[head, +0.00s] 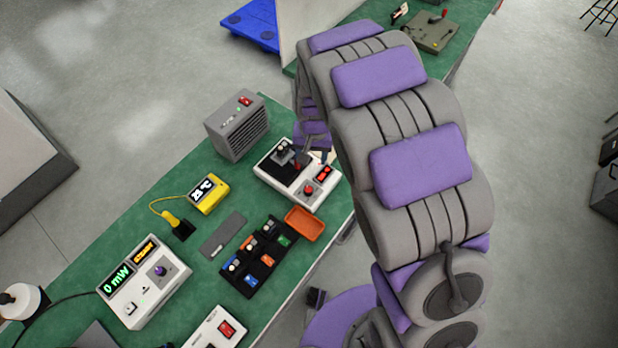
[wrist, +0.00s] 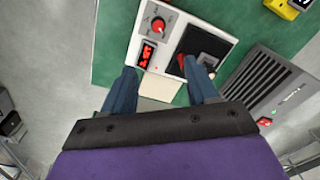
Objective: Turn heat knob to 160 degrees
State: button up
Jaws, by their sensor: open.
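A white box (head: 272,176) on the green bench carries a round red knob (head: 308,189) on a grey dial, which I take as the heat knob; its markings are too small to read. In the wrist view the red knob (wrist: 158,25) is beyond my fingertips, beside a red-lit display (wrist: 147,53) whose digits I cannot read surely. A black fixture (wrist: 203,48) with a red part is on the same box. My gripper (wrist: 160,69) is open and empty, its blue fingers over the box's near edge, apart from the knob. In the head view my arm mostly hides it.
A grey vented unit (head: 237,126) stands beside the box. An orange tray (head: 304,224), a black rack of small modules (head: 262,262), a yellow thermometer (head: 208,193) and a 0 mW meter (head: 145,282) also sit on the bench (head: 150,222).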

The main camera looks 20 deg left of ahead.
aim_at(309, 188)
jog(key=f+b, duration=0.1)
jog(key=b, duration=0.2)
jog(key=shift+d, duration=0.1)
jog(key=b, duration=0.2)
jog(key=shift+s+r+b, duration=0.2)
jog(key=shift+r+b, duration=0.05)
jog(key=shift+b, duration=0.05)
jog(key=shift+f, duration=0.1)
jog(key=f+b, duration=0.1)
jog(key=f, duration=0.4)
jog(key=f+b, duration=0.1)
jog(key=f, duration=0.5)
jog(key=f+b, duration=0.1)
jog(key=f, duration=0.5)
jog(key=shift+s+a, duration=0.1)
jog(key=shift+a, duration=0.25)
jog(key=shift+r, duration=0.1)
jog(key=c, duration=1)
jog(key=shift+r, duration=0.1)
jog(key=shift+c, duration=0.2)
jog(key=shift+p, duration=0.6)
